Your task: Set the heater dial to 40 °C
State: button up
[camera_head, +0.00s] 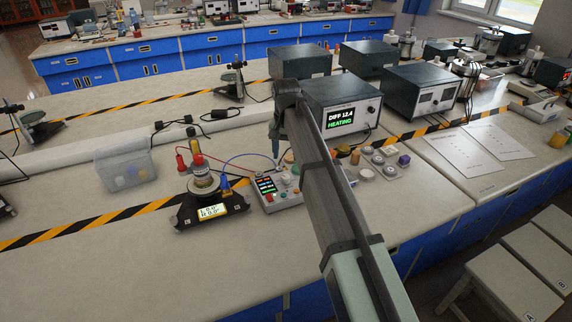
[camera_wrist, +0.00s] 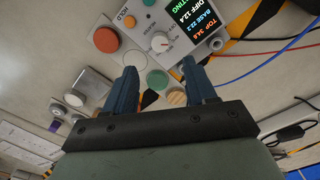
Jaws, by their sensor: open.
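The control box (camera_head: 283,199) stands on the bench, partly behind my arm in the head view. In the wrist view its white round dial (camera_wrist: 159,42) has a small pointer mark and a printed scale, too small to read. The box's screen (camera_wrist: 192,18) reads TOP 34.6, BASE 22.2, DIFF 12.4 and HEATING. My gripper (camera_wrist: 160,66) is open and empty, with its two blue fingers apart and the dial just beyond the tips, between them in the picture. In the head view my gripper (camera_head: 275,153) is above the box's back side. The gap to the dial cannot be told.
A layered sample stack (camera_head: 201,180) on a black base stands left of the box, wired to it. Several small discs (camera_head: 367,173) lie right of my arm. A large instrument (camera_head: 345,107) showing DIFF 12.4 HEATING stands behind. A clear bin (camera_head: 124,165) is at left.

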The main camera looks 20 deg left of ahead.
jog(key=shift+r, duration=2.35)
